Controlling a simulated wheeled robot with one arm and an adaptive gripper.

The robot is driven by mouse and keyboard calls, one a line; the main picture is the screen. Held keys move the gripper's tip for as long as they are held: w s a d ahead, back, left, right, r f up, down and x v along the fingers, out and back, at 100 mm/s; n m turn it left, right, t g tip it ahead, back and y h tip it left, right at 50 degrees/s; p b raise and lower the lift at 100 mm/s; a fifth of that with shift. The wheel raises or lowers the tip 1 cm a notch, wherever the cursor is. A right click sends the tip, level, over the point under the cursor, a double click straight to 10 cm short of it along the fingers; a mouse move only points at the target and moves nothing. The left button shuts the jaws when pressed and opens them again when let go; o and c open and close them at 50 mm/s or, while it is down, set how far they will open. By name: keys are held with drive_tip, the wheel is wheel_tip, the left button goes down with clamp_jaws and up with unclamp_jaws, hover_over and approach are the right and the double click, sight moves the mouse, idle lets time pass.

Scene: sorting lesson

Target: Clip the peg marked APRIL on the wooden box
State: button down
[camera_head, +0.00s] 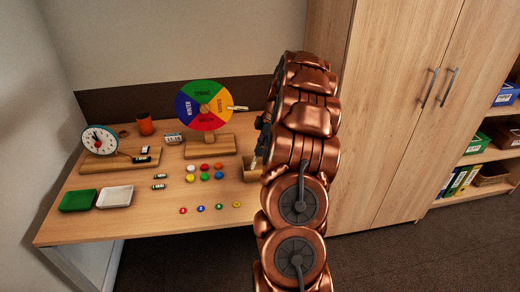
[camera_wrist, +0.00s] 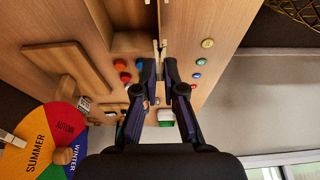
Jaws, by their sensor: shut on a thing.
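The wooden box (camera_head: 251,175) stands at the right of the table, partly behind my arm; in the wrist view its wall (camera_wrist: 130,41) is at the top. My gripper (camera_wrist: 159,65) is at the rim of the box, its fingers shut on a slim pale peg (camera_wrist: 163,44). The peg also shows above the box in the head view (camera_head: 254,161). I cannot read its marking, nor tell whether it touches or straddles the wall. My arm hides the fingertips in the head view.
A season wheel (camera_head: 205,105) with a peg (camera_head: 238,108) on its rim stands behind. Cabinet doors (camera_head: 400,110) stand to the right.

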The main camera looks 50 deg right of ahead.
drive_tip(key=shift+b+x, duration=1.5)
drive_tip(key=shift+x, duration=0.1)
idle(0.4)
drive_tip(key=c, duration=1.2)
unclamp_jaws()
drive_tip(key=shift+r, duration=0.1)
drive_tip(key=v, duration=1.2)
drive_tip(key=shift+w, duration=0.1)
